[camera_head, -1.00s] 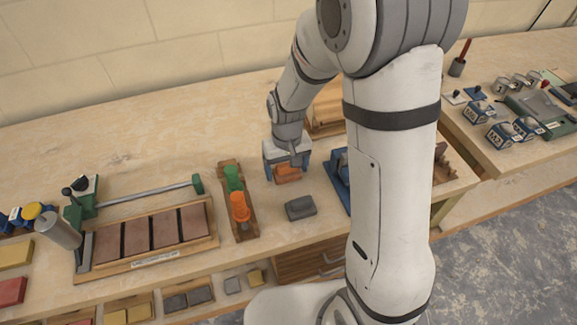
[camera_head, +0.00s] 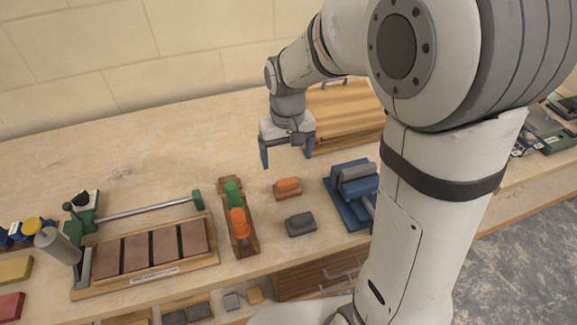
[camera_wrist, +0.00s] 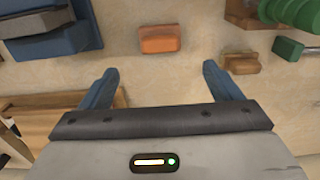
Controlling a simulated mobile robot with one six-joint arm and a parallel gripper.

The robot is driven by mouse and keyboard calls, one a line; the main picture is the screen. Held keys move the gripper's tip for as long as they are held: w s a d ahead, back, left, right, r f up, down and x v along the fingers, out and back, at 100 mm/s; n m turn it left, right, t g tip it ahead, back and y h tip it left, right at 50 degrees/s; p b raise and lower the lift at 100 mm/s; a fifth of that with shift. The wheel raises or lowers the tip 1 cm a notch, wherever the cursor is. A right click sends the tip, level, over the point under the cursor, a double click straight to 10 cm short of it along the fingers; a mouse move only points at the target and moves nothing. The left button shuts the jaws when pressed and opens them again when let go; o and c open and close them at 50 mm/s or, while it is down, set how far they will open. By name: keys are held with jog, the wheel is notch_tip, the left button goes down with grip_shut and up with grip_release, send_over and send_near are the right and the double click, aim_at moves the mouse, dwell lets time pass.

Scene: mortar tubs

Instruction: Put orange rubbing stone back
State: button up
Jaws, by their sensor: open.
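The orange rubbing stone (camera_head: 287,187) lies on the bench between the green-and-orange tool rack and the blue stand. It has an orange top on a darker reddish base. It also shows in the wrist view (camera_wrist: 160,39), top centre, beyond my fingertips. My gripper (camera_head: 286,158) is open and empty, raised above the bench and behind the stone, apart from it. Its two blue fingers (camera_wrist: 160,72) are spread wide in the wrist view. A dark grey block (camera_head: 300,223) lies in front of the orange stone.
The blue stand (camera_head: 344,208) holds a grey piece at right. A wooden rack (camera_head: 248,236) with green and orange tools stands at left, beside a tray of brown tiles (camera_head: 151,271). A wooden box (camera_head: 345,115) stands behind. The bench back left is clear.

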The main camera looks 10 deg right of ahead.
jog(key=s+d+r+m+t, duration=0.1)
jog(key=s+d+r, duration=0.2)
jog(key=s, duration=0.4)
jog(key=s+d+r+m+t, duration=0.1)
jog(key=s+d+r, duration=0.2)
jog(key=s+d, duration=0.3)
jog(key=shift+s+d+r+t, duration=0.3)
jog(key=shift+s+r+t, duration=0.1)
jog(key=shift+s, duration=0.65)
